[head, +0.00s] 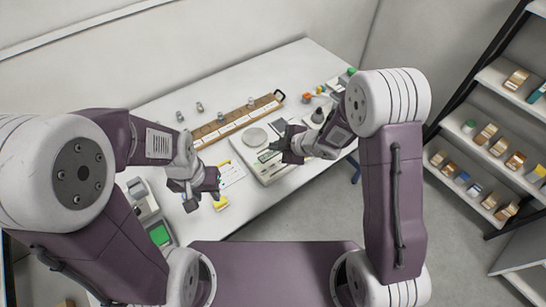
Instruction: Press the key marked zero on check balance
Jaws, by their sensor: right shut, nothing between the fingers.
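A white balance (243,151) with a round grey pan stands mid-table; its display and keys face the front, but I cannot read the key marks. My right gripper (279,149) is shut and empty, over the right part of this balance, hiding some of its front panel. I cannot tell whether it touches. A second device with a green screen (159,236) stands at the table's left end, partly behind my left arm. I cannot read which is the check balance. My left gripper (204,201) appears open and empty, above the table between the two devices.
A long wooden rack (231,122) with white labels lies behind the balance. Small metal weights (199,106) stand behind it. A paper card (232,172) and a yellow block (221,204) lie near my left gripper. Jars (307,98) stand at right. Shelves (500,77) are far right.

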